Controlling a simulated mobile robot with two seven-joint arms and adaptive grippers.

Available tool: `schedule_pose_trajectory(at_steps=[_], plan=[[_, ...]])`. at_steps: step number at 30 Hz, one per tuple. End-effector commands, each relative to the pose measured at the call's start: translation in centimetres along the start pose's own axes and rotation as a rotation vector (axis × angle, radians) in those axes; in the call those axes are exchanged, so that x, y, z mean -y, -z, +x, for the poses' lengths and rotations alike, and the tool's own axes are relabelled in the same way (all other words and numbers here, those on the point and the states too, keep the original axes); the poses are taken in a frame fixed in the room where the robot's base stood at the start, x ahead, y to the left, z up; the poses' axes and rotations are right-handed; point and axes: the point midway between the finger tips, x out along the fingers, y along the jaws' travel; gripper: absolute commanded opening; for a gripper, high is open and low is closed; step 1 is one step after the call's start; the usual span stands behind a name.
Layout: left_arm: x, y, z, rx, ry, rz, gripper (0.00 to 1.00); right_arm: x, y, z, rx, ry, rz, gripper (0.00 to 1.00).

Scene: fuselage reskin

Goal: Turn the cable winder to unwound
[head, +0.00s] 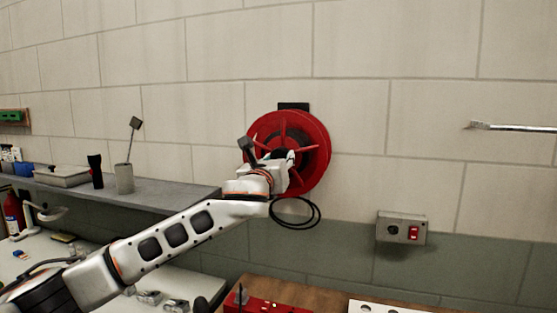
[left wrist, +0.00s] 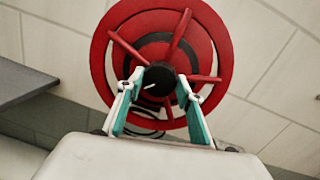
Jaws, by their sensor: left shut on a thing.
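The cable winder (head: 318,135) is a red reel with red spokes and a dark hub, mounted on the wall in the head view. It fills the top middle of the left wrist view (left wrist: 112,48). A black cable (head: 300,223) hangs in a loop below it. My left gripper (head: 272,158) is at the front of the reel. In the left wrist view its two fingers (left wrist: 161,85) stand on either side of the dark hub, shut on the winder's centre. The exact contact is partly hidden. My right gripper is not in view.
A grey shelf (head: 170,192) with a cup (head: 124,178) and other items runs along the wall at left. A grey switch box (head: 401,228) with a red switch is at lower right. A metal bar (head: 510,127) juts in from the right edge. Wall space around the reel is clear.

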Motion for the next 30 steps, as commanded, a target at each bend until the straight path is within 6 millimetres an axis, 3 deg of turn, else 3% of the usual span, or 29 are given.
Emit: schedule_pose_trajectory(at_steps=[1, 18, 30], plan=[[-0.09, -0.78, 0.02, 0.015, 0.002, 0.047, 0.15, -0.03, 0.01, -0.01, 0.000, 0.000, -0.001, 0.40], [-0.16, -0.72, 0.03, 0.045, 0.044, 0.552, 0.15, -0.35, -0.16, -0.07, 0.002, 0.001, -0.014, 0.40], [-0.24, -0.67, 0.05, 0.055, 0.059, 0.740, 0.15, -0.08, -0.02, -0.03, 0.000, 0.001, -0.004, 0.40]])
